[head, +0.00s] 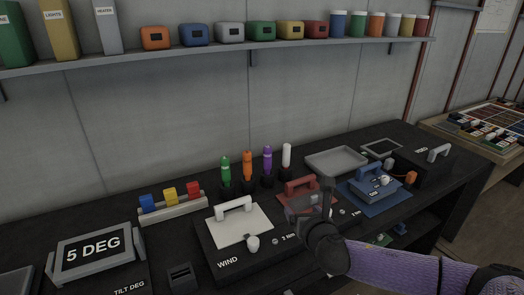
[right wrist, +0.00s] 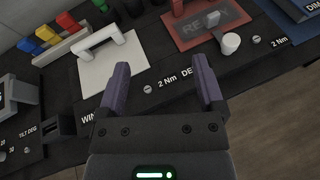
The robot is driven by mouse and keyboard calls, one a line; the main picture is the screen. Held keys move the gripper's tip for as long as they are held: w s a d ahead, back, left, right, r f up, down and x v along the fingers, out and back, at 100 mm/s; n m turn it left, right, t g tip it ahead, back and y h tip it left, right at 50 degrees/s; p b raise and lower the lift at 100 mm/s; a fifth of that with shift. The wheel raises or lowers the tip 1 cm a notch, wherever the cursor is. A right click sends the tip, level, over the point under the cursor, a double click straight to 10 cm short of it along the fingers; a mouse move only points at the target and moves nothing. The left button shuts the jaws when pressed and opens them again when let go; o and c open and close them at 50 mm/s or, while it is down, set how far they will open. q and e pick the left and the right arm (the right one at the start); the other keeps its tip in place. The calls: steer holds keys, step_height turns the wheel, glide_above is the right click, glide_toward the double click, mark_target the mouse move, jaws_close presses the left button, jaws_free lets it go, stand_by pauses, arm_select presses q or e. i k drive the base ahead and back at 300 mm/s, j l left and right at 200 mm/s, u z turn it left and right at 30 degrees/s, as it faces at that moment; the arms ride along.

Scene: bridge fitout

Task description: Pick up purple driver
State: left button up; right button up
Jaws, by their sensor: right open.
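The purple driver (head: 267,160) stands upright in a dark holder at the back of the bench, between an orange driver (head: 247,163) and a white one (head: 286,156). A green driver (head: 226,170) stands at the left end of the row. My right gripper (head: 308,196) is over the front of the bench, in front of and to the right of the purple driver, apart from it. In the right wrist view its two fingers (right wrist: 163,88) are spread with nothing between them. The purple driver cannot be made out in that view. My left gripper is not in view.
A white plate with a handle (head: 240,225) lies on the WIND panel. A red handled plate (head: 300,184) and a blue one (head: 375,186) are to the right. A grey tray (head: 336,161) lies behind. A rack of coloured blocks (head: 172,206) stands left of the drivers.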

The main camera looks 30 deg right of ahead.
mark_target(267, 150)
steer(key=i+l, duration=0.25)
steer(key=i, duration=0.2)
steer(key=i+l, duration=0.3)
steer(key=i, duration=0.15)
